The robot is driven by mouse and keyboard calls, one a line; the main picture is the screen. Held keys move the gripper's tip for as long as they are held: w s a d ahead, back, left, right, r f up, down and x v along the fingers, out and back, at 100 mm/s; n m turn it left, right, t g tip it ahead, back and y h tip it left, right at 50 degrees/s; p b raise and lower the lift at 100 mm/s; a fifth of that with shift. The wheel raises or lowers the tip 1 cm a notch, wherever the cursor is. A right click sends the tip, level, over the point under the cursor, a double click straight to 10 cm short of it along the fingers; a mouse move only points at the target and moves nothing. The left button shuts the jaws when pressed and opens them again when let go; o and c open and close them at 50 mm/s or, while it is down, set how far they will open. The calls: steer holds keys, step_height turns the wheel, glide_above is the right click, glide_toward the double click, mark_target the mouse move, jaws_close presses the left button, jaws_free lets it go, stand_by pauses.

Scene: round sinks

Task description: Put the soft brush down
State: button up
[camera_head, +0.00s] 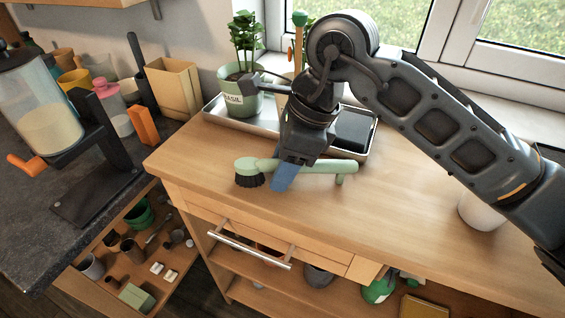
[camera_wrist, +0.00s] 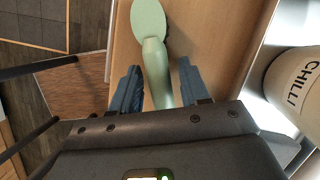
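The soft brush (camera_head: 318,166) has a pale green handle and dark bristles at its left end. It is low over the wooden worktop (camera_head: 420,205), near the front edge, and its bristles appear to touch the wood. My gripper (camera_head: 284,180) points down at the handle, with blue fingers. In the wrist view the green brush (camera_wrist: 154,62) runs between the two fingers of my gripper (camera_wrist: 158,88). A gap shows between the handle and the right finger, so the gripper looks open around it. The finger tips' contact with the worktop cannot be told.
A metal tray (camera_head: 215,112) behind the brush holds a basil pot (camera_head: 238,97) and a dark block (camera_head: 352,128). A chilli pot (camera_wrist: 298,85) shows in the wrist view. A white pot (camera_head: 480,212) stands at the right. The worktop between is clear.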

steer(key=shift+o, duration=0.4)
steer(key=shift+r, duration=0.1)
steer(key=shift+r+p, duration=0.2)
steer(key=shift+p, duration=0.15)
steer(key=b+v, duration=0.1)
steer(key=v, duration=1)
steer(key=shift+d+r+b, duration=0.2)
steer(key=shift+r+b, duration=0.15)
